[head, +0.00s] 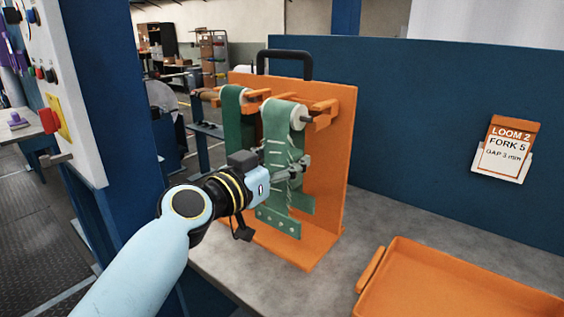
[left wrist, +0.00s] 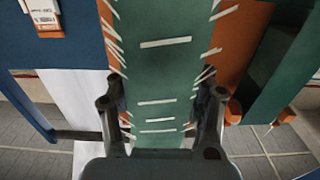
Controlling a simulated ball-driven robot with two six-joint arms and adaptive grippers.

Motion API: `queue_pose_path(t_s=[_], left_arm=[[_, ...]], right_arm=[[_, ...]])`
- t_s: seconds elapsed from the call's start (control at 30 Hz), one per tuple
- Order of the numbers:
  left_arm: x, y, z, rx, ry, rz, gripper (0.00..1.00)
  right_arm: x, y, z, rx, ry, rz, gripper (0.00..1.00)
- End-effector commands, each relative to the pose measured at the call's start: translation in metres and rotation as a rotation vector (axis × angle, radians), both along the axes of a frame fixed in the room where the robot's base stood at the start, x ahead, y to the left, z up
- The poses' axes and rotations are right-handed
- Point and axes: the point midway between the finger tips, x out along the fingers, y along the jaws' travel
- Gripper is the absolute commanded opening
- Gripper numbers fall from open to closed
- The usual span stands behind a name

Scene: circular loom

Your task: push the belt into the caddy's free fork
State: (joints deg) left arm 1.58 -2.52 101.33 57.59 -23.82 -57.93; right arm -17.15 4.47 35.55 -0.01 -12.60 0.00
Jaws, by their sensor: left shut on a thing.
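The orange caddy (head: 335,165) stands on the grey bench in the head view, with a black handle on top and orange forks (head: 325,106) near its upper edge. A green belt (head: 277,122) with white marks hangs from a white roll (head: 299,114) at the right-hand fork; I cannot tell if the roll is fully seated. My left gripper (head: 288,172) is shut on this hanging belt, below the roll. In the left wrist view the belt (left wrist: 155,65) runs between the fingers (left wrist: 163,100). A second green belt (head: 232,120) hangs at the left-hand fork. My right gripper is out of view.
An orange tray (head: 450,285) lies on the bench (head: 375,230) at front right. A blue panel (head: 430,120) stands behind, with a card (head: 505,150) reading "LOOM 2 FORK 5 GAP 3 mm". A control cabinet (head: 80,90) stands at left. Bare bench lies between caddy and tray.

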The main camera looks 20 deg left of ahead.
Motion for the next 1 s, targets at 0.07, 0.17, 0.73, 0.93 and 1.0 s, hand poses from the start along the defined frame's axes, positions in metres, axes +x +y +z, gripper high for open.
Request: queue_pose_path(t_s=[0.07,0.17,0.73,0.93,1.0], left_arm=[[0.002,-0.001,0.001,-0.001,-0.002,0.0,0.0],[0.003,-0.001,0.001,-0.002,-0.002,0.0,0.0],[0.012,-0.004,0.0,-0.001,-0.003,0.0,0.0],[0.021,-0.008,0.001,-0.001,-0.003,0.0,0.0],[0.025,-0.009,0.001,-0.001,-0.003,0.0,0.0]], right_arm=[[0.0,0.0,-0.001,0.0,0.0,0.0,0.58],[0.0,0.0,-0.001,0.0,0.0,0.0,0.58],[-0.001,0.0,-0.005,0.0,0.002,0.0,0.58],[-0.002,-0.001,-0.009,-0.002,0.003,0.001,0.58],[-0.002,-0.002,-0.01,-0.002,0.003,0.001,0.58]])
